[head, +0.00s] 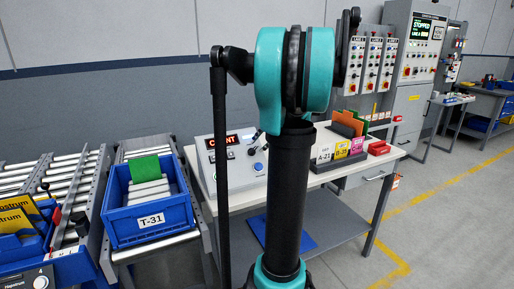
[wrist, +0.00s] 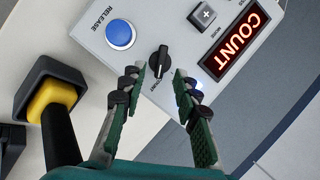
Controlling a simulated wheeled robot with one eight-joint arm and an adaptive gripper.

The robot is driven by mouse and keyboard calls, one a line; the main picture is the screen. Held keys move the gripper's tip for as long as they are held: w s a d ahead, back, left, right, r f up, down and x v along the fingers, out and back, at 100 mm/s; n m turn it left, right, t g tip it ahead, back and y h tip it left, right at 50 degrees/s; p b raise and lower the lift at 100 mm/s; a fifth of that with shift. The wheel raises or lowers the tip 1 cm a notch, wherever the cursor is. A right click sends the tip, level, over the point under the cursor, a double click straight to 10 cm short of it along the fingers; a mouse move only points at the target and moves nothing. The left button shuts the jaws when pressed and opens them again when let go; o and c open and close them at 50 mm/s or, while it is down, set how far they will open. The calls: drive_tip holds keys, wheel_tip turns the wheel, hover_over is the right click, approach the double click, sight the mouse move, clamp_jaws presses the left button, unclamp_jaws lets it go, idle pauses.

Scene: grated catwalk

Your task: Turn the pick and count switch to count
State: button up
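The switch is a small black knob (wrist: 158,62) on a light grey control box (wrist: 185,50). Its narrow lower end points toward a small label reading COUNT, partly covered by my left finger. The display (wrist: 235,42) on the box shows COUNT in lit red letters. My gripper (wrist: 160,78) is open, with one green-and-black finger on each side of the knob and gaps visible. In the head view the control box (head: 236,176) stands on a workbench, and my arm hides much of its right side and my gripper.
A blue RELEASE button (wrist: 120,34) and a MODE plus key (wrist: 203,14) sit near the knob. A black-and-yellow object (wrist: 50,100) lies left. On the bench are coloured card holders (head: 345,148); a blue tote (head: 140,200) stands left of it.

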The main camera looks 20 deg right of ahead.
drive_tip(key=v, duration=0.9)
drive_tip(key=shift+w, duration=0.1)
